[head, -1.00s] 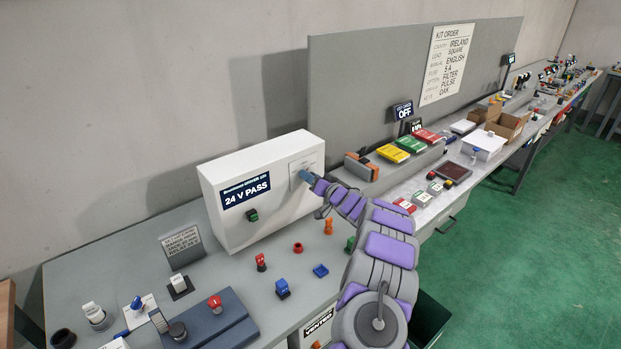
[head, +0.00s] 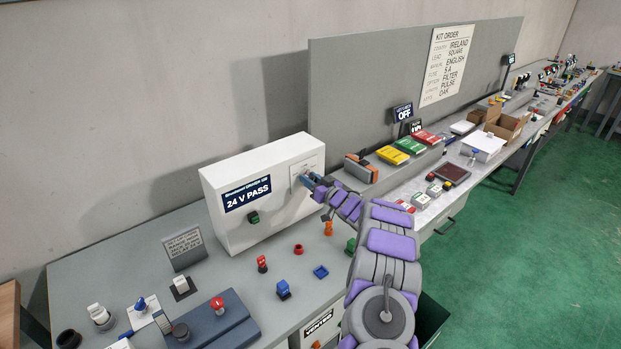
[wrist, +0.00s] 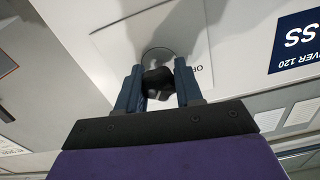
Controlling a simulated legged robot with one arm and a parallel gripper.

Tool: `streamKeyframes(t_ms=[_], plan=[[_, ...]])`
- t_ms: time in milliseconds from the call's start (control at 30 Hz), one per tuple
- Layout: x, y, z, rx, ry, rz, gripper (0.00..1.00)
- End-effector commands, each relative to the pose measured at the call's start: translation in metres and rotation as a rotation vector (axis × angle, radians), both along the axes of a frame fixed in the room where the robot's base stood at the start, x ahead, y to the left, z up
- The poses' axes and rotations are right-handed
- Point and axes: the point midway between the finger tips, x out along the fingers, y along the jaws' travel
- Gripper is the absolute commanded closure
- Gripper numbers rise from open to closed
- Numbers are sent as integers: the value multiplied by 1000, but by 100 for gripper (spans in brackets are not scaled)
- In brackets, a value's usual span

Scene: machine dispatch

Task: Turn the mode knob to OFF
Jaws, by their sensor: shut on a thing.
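The mode knob (wrist: 158,82) is a dark knob on a pale plate (wrist: 190,30) on the side of the white box (head: 285,155). In the wrist view my gripper (wrist: 158,88) has one blue finger on each side of the knob and is shut on it. Part of a label shows beside the knob in the wrist view, but the knob's pointer direction cannot be made out.
The box's front carries a "24 V PASS" display (head: 246,194) and a green button (head: 253,217). Several small coloured parts stand on the grey bench (head: 215,262) in front.

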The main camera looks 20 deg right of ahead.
Motion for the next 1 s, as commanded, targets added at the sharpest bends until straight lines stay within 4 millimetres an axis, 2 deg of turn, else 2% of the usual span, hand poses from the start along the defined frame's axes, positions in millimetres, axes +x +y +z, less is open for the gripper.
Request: streamKeyframes(t_ms=[1000], plan=[[-1, 0, -6, -919, -294, 0, 95]])
